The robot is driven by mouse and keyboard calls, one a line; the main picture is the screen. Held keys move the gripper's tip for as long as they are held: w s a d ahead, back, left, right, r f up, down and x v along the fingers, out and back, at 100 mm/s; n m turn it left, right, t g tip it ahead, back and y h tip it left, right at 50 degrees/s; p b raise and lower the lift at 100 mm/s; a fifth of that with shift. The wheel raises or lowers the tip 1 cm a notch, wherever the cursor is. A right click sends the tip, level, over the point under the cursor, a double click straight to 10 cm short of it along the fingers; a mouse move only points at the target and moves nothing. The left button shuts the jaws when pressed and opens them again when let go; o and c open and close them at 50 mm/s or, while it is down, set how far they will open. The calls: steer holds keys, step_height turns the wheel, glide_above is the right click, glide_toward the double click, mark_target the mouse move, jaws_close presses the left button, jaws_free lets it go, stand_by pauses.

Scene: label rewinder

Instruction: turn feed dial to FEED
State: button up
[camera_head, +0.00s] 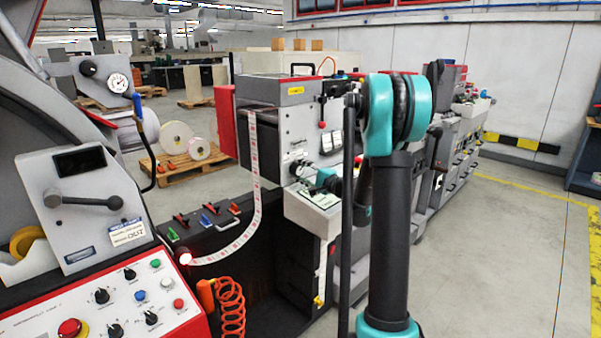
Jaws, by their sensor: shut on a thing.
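The label rewinder's light grey front panel (297,127) stands in the middle of the view. The feed dial (296,167) is a small dark knob low on this panel. My gripper (307,171) comes in from the right at the dial's height, and its fingers are shut on the dial. The fingers and my arm hide part of the dial, and its pointer and markings are too small to read.
A white label strip (254,170) hangs in a curve left of the panel. A white ledge (312,208) juts out below my gripper. A red-edged control console (110,305) with several knobs stands at the front left. Open floor (500,260) lies to the right.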

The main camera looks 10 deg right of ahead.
steer(key=o, duration=1.2)
steer(key=shift+c, duration=0.2)
steer(key=shift+d, duration=0.1)
steer(key=v, duration=1.2)
steer(key=shift+s, duration=0.1)
